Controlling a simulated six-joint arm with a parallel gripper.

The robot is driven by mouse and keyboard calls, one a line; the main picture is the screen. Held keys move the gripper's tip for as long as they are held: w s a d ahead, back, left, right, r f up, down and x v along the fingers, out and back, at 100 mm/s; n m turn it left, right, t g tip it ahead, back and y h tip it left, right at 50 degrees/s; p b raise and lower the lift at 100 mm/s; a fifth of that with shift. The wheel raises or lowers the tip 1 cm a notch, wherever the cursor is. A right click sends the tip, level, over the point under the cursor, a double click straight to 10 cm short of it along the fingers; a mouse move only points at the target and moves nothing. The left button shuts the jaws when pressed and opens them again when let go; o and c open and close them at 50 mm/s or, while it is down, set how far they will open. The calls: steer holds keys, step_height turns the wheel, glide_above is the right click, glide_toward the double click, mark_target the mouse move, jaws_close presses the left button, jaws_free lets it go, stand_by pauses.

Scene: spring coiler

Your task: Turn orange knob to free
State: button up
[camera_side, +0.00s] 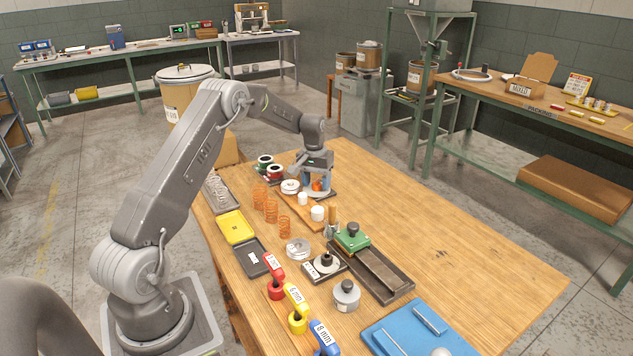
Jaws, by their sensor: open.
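The orange knob (317,186) shows as a small orange patch under my gripper (317,179) at the far part of the wooden table. The knob's setting is too small to read.
Several copper springs (270,211) and white cylinders (317,213) stand nearer. A green block (352,238) sits on a dark rail. The table's right side (460,245) is clear.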

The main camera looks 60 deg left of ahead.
step_height(320, 180, up, 14)
steer(key=shift+s+a+f, duration=0.15)
steer(key=shift+s+a, duration=0.05)
steer(key=shift+a, duration=0.15)
steer(key=s+d+r+m+t, duration=0.1)
steer(key=s+d+r, duration=0.3)
steer(key=d, duration=0.3)
steer(key=s+d+r+m+t+y, duration=0.1)
steer(key=s+d+r, duration=0.25)
steer(key=d, duration=0.35)
steer(key=s+d+r+m+t, duration=0.1)
steer(key=s+d+r+m, duration=0.15)
steer(key=d+r, duration=0.35)
steer(key=s+d+f+m+t, duration=0.1)
steer(key=s+d+f, duration=0.1)
steer(key=s+d, duration=0.4)
steer(key=s+d+f+m+t, duration=0.1)
steer(key=s+d+f, duration=0.2)
steer(key=s, duration=0.9)
steer(key=d, duration=0.2)
steer(key=shift+s+d+f+h, duration=0.15)
steer(key=shift+s+d+h, duration=0.15)
steer(key=shift+d, duration=0.05)
